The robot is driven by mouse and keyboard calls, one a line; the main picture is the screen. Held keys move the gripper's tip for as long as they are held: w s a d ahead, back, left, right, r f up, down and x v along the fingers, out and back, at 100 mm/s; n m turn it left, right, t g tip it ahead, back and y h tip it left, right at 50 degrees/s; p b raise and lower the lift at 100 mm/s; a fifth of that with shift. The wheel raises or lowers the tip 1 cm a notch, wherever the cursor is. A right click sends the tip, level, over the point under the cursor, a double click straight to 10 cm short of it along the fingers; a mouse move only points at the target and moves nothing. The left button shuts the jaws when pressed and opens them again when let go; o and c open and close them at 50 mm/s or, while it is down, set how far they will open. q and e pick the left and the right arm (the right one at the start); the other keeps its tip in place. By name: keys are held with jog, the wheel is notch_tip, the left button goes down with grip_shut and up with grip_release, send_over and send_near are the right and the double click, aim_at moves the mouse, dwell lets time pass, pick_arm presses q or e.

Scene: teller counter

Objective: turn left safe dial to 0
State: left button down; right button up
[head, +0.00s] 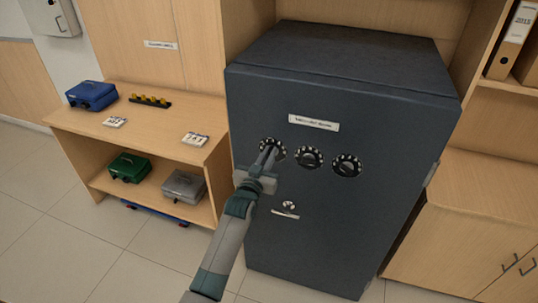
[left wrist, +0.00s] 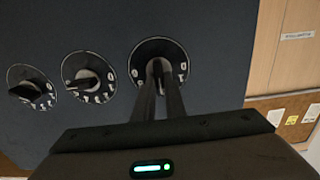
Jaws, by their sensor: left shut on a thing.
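The dark grey safe (head: 345,225) stands upright and carries three round dials in a row. The left dial (head: 281,152) is partly covered by my left gripper (head: 268,155), whose fingers are shut on its knob. In the left wrist view the left dial (left wrist: 178,50) is at the upper middle, with the gripper fingers (left wrist: 158,80) around its knob. The middle dial (head: 309,157) and the right dial (head: 346,165) are free. They also show in the left wrist view, the middle dial (left wrist: 88,77) and the right dial (left wrist: 32,87). The left dial's setting is too small to read.
Below the dials are a keyhole and small handle (head: 286,212). A wooden shelf unit (head: 165,148) on the left holds a blue cash box (head: 91,95), a green box (head: 129,167) and a grey box (head: 184,186). A wooden cabinet (head: 470,225) stands at right.

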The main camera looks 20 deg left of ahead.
pick_arm(q)
jog(key=shift+n, duration=0.4)
jog(key=shift+a+f+n+p, duration=0.1)
jog(key=shift+a+f+n, duration=0.15)
jog(key=shift+n, duration=2.6)
jog(key=shift+a+f+n+p, duration=0.1)
jog(key=shift+a+f+n, duration=0.1)
jog(key=shift+n, duration=2.7)
jog(key=shift+a+f+n+p, duration=0.1)
jog(key=shift+a+f+n, duration=0.15)
jog(key=shift+n, duration=2.6)
jog(key=c, duration=1.8)
grip_release()
